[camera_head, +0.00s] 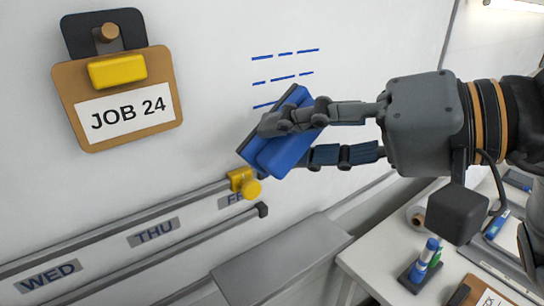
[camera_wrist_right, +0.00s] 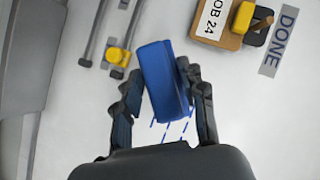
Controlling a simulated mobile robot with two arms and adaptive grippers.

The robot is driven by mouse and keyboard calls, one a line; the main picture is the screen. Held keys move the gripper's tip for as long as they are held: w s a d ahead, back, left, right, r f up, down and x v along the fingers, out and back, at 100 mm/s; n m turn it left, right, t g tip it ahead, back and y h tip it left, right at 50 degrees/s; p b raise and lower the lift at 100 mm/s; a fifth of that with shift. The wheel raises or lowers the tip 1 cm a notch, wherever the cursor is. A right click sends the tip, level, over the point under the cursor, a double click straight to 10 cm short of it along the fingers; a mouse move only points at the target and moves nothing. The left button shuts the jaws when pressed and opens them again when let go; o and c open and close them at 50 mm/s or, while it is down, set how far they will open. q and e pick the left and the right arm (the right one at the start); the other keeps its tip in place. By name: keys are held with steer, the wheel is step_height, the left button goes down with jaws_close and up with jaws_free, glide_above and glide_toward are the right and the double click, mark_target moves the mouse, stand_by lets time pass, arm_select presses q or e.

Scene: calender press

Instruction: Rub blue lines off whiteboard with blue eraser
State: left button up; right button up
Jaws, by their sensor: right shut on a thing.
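The whiteboard (camera_head: 215,110) fills the left and middle of the head view. Blue dashed lines (camera_head: 286,54) run in short rows on it; the lowest row is partly hidden behind the eraser. Some blue lines (camera_wrist_right: 172,131) also show in the right wrist view beyond the eraser. My right gripper (camera_head: 305,135) is shut on the blue eraser (camera_head: 285,152), which is tilted, with a dark layer on its board side. The eraser also shows between the fingers in the right wrist view (camera_wrist_right: 163,80). I cannot tell whether it touches the board. My left gripper is not in view.
A JOB 24 clipboard (camera_head: 127,113) hangs at upper left. Rails with a yellow slider (camera_head: 246,183) and day labels lie below the eraser. A grey ledge (camera_head: 282,262) and a white table (camera_head: 375,262) with markers (camera_head: 425,260) are at lower right.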

steer(key=shift+w+d+r, duration=0.15)
steer(key=shift+d+r, duration=0.1)
steer(key=shift+w+a, duration=0.1)
steer(key=shift+w, duration=0.1)
steer(key=w+a, duration=0.1)
steer(key=w+p, duration=0.1)
steer(key=w, duration=0.1)
steer(key=shift+a, duration=0.4)
steer(key=shift+w+a+p, duration=0.5)
steer(key=shift+w+a, duration=0.1)
steer(key=shift+w, duration=0.2)
steer(key=shift+w+a, duration=0.6)
steer(key=shift+w, duration=0.15)
steer(key=shift+b, duration=0.3)
